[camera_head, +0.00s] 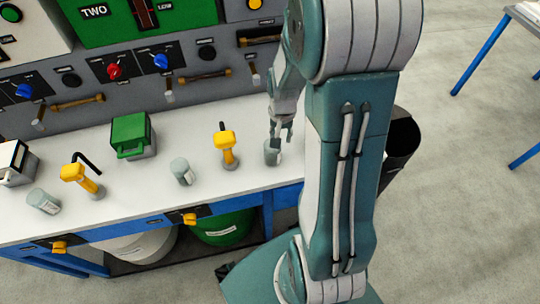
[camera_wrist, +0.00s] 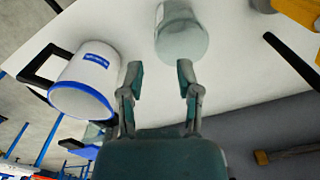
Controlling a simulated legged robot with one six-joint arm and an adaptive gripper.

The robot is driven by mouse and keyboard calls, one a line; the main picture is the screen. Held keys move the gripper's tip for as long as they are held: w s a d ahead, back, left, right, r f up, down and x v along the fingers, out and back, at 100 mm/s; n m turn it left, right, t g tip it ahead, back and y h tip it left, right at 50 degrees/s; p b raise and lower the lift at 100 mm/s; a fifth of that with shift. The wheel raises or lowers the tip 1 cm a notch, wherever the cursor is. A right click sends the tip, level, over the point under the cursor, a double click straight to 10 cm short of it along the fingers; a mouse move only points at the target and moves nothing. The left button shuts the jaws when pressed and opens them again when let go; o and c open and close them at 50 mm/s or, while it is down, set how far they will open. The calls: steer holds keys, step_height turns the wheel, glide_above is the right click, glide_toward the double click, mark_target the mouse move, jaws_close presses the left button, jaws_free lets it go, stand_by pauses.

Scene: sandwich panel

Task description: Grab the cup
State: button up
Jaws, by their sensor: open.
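A grey-green cylindrical cup (camera_head: 272,152) stands on the white worktop just below my gripper (camera_head: 281,128). In the wrist view this cup (camera_wrist: 181,36) lies just beyond the open fingertips of my gripper (camera_wrist: 160,72), roughly in line with the gap and slightly to the right. Nothing is between the fingers. A white mug (camera_wrist: 88,78) with a blue rim, a blue label and a black handle is left of the fingers in the wrist view. I cannot see this mug in the head view, where my arm covers part of the scene.
On the worktop (camera_head: 135,190) are two more grey-green cylinders (camera_head: 182,171) (camera_head: 43,201), yellow-handled tools (camera_head: 226,148) (camera_head: 82,178) and a green box (camera_head: 131,136). A control panel (camera_head: 120,75) stands behind. A dark bin (camera_head: 400,140) is right of my arm.

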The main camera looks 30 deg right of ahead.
mark_target(280, 153)
step_height(280, 153, down, 3)
steer(key=shift+a+f, duration=0.1)
steer(key=shift+f, duration=0.05)
steer(key=shift+s+f, duration=0.15)
steer(key=shift+f, duration=1.15)
steer(key=shift+s+f, duration=0.1)
steer(key=shift+f, duration=1.2)
jaws_close()
